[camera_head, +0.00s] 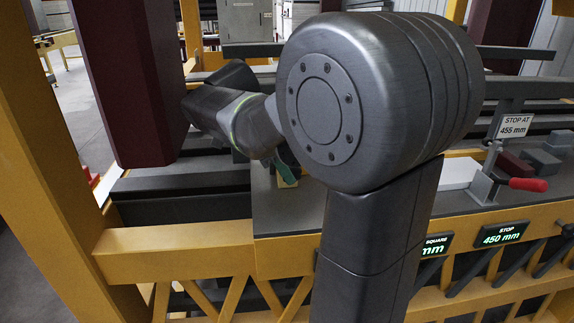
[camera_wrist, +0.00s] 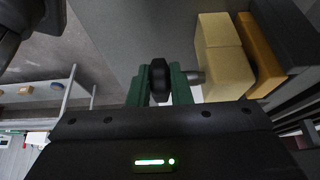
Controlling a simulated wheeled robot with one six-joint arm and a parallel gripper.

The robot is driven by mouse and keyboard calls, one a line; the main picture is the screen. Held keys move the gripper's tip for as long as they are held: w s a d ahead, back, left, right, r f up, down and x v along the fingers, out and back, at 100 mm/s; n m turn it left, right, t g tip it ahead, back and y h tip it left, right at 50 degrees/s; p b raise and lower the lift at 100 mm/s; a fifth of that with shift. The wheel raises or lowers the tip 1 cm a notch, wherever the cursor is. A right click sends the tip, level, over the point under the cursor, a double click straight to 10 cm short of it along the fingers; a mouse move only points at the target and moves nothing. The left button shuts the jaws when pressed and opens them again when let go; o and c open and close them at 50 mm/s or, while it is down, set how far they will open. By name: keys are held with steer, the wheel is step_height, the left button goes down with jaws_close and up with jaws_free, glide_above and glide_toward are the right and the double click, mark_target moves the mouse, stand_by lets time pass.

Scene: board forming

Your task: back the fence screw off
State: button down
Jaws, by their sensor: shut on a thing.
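In the wrist view my gripper (camera_wrist: 160,82) has its two green fingers shut on the black knob (camera_wrist: 158,74) of the fence screw, one finger on each side. The screw's short grey shaft (camera_wrist: 195,77) runs right from the knob to a pale yellow block (camera_wrist: 224,58); I cannot tell whether it touches the block. In the head view my arm hides most of the gripper; a bit of green finger (camera_head: 286,161) shows above the bench top. The knob cannot be made out there.
An orange strip (camera_wrist: 258,55) and a dark bar stand beside the yellow block. On the bench's right are a red-handled clamp (camera_head: 527,185) and a sign reading "STOP AT 455 mm" (camera_head: 515,125). A display (camera_head: 501,234) reads "STOP 450 mm". A dark red column (camera_head: 125,80) hangs at left.

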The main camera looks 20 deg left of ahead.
steer(key=shift+a+f+t+h+b, duration=0.1)
steer(key=shift+f+t+h+b, duration=0.1)
steer(key=shift+t+h+b, duration=0.3)
steer(key=shift+a+f+t+h+b, duration=0.15)
steer(key=shift+t+h, duration=0.15)
steer(key=shift+h, duration=0.4)
steer(key=t+h+b, duration=0.1)
steer(key=h+b, duration=0.1)
steer(key=h, duration=0.1)
steer(key=shift+s+f+t+b, duration=0.1)
steer(key=shift+f+t+b, duration=0.2)
steer(key=shift+t+b, duration=0.1)
steer(key=shift+t+h, duration=0.7)
steer(key=shift+h, duration=0.4)
steer(key=shift+r+t+h+p, duration=0.2)
steer(key=shift+t+h+p, duration=0.3)
steer(key=shift+h+p, duration=0.45)
steer(key=shift+f+t+h+p, duration=0.2)
steer(key=shift+t+h+p, duration=0.25)
steer(key=shift+p, duration=0.65)
steer(key=shift+f, duration=0.1)
